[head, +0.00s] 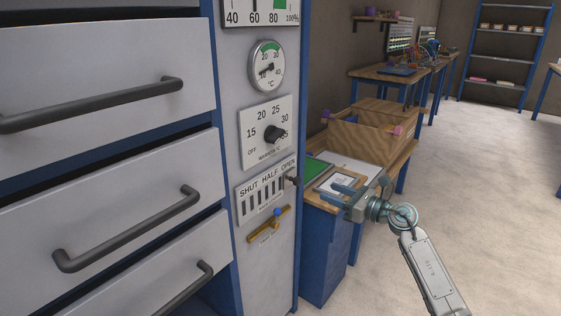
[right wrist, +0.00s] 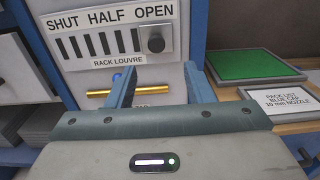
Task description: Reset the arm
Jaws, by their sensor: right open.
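My right arm (head: 432,275) comes in from the lower right in the head view. Its gripper (head: 336,191) is open and empty, with its blue fingers pointing left towards the grey control panel (head: 270,155). In the right wrist view the open fingers (right wrist: 158,76) stand apart in front of the panel's lower part. The rack louvre slider's dark knob (right wrist: 155,42) is at the right end, under OPEN; it also shows in the head view (head: 291,178). A brass bar (right wrist: 105,92) with a blue knob is below it, partly hidden by a finger. My left gripper is not in view.
Grey drawers (head: 110,130) with dark handles fill the left. A warmer dial (head: 273,133) and a gauge (head: 267,66) are above the louvre. Behind my gripper is a bench with a green mat (head: 308,176), a card (head: 335,182) and a wooden box (head: 375,135). Open floor (head: 480,180) lies right.

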